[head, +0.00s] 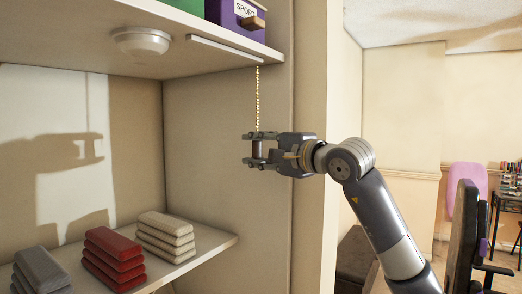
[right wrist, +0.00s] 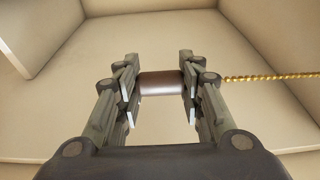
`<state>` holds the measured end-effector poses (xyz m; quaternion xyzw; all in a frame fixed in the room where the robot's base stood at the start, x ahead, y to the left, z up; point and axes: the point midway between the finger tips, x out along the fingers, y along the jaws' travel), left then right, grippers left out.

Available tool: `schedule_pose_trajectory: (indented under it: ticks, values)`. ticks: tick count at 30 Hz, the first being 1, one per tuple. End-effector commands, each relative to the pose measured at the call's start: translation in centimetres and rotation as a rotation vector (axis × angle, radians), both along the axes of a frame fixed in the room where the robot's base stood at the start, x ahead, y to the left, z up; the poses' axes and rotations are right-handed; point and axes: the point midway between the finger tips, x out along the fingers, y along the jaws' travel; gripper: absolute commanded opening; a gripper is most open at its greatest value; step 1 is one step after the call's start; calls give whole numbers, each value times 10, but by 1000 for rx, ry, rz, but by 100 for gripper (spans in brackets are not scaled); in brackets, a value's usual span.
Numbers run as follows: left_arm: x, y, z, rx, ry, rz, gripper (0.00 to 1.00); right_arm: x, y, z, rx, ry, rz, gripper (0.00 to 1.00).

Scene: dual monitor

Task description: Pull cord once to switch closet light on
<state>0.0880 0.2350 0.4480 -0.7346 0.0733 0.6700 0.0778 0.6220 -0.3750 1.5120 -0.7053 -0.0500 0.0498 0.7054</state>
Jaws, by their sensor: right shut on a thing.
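A gold cord (head: 257,97) hangs down from under the closet's upper shelf. A brown cylindrical pull handle (head: 257,151) is at its lower end. My right gripper (head: 256,150) is shut on this handle, with a finger at each end of it. In the right wrist view the handle (right wrist: 161,84) sits between the fingertips, and the cord (right wrist: 270,77) runs off to the right. The round white closet light (head: 142,42) is fixed under the upper shelf; I cannot tell whether it is lit. My left gripper is not in view.
Grey (head: 41,270), red (head: 113,258) and beige (head: 166,236) folded stacks lie on the lower shelf (head: 213,243). A purple box (head: 236,22) stands on the upper shelf (head: 100,12). A black chair (head: 466,235) is at the far right. Space around the gripper is clear.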

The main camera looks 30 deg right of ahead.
Motion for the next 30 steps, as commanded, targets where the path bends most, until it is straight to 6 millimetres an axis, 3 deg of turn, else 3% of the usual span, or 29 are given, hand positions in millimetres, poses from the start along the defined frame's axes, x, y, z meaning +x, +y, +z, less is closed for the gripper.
schedule_pose_trajectory:
  ticks: [15,30]
  values:
    - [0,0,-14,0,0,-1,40,0,0,-18,0,2,0,22]
    - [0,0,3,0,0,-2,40,0,0,1,-1,2,-1,22]
